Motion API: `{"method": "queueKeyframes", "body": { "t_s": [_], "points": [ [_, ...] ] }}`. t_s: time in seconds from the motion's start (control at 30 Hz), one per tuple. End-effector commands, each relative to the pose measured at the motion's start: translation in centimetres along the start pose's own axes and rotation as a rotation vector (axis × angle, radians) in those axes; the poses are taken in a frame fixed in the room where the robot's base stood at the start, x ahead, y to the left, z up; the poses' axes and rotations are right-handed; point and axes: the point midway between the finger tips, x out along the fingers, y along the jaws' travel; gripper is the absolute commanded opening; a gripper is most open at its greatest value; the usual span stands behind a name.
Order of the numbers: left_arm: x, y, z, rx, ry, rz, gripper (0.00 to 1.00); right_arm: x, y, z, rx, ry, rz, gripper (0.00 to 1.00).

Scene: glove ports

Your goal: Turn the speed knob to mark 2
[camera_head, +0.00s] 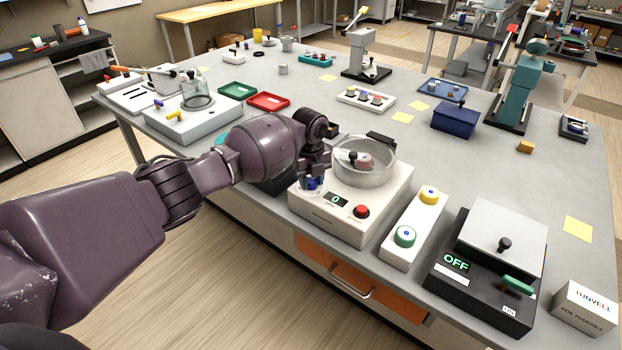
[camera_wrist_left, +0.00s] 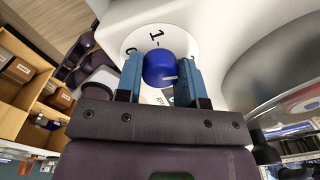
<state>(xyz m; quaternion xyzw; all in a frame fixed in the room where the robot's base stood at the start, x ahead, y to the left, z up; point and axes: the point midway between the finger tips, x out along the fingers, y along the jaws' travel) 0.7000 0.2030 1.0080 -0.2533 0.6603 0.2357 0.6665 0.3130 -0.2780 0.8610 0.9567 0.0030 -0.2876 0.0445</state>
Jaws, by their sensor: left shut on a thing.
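The speed knob is a blue round knob (camera_wrist_left: 160,69) on a white dial in the left wrist view; it also shows in the head view (camera_head: 312,184), partly hidden under my left gripper. The dial shows a 1 at the top and part of a 0 to the left; other marks are hidden. My left gripper (camera_wrist_left: 160,82) is shut on the knob, one blue finger pad on each side. The knob sits on a white machine (camera_head: 350,217) with a clear round bowl, a red button (camera_head: 361,211) and a small display reading 0. My right gripper is not in view.
A white box with green and yellow buttons (camera_head: 413,232) stands right of the machine. Further right is a black device reading OFF (camera_head: 480,270). A red tray (camera_head: 268,102) and green tray (camera_head: 237,90) lie behind my arm.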

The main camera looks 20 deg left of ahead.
Motion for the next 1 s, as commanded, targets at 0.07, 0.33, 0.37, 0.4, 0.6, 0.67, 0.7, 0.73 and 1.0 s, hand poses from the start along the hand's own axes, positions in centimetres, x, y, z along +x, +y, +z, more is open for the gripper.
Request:
{"method": "queueKeyframes", "body": {
  "t_s": [0.07, 0.33, 0.37, 0.4, 0.6, 0.67, 0.7, 0.73, 1.0],
  "points": [
    [-0.11, -0.10, -0.03, 0.023, 0.002, -0.003, 0.12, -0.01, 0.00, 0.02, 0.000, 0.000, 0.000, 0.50],
    [-0.09, -0.10, -0.03, 0.060, 0.002, -0.003, 0.12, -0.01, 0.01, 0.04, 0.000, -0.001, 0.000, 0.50],
    [-0.10, -0.11, -0.03, 0.061, 0.002, -0.003, 0.12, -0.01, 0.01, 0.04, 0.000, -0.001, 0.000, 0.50],
    [-0.09, -0.11, -0.03, 0.061, 0.002, -0.003, 0.12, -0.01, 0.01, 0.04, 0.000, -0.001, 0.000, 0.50],
    [-0.09, -0.10, -0.03, 0.060, 0.002, -0.003, 0.12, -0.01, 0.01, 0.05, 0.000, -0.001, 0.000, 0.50],
    [-0.09, -0.11, -0.03, 0.060, 0.002, -0.003, 0.12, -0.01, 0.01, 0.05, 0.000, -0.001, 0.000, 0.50],
    [-0.09, -0.10, -0.03, 0.060, 0.002, -0.002, 0.40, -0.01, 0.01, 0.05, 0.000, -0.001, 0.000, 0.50],
    [-0.08, -0.10, -0.03, 0.060, 0.002, -0.002, 0.45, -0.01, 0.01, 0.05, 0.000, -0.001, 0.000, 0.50],
    [-0.03, -0.05, -0.02, 0.059, 0.002, -0.001, 0.61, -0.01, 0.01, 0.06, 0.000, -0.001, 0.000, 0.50]
  ]
}}
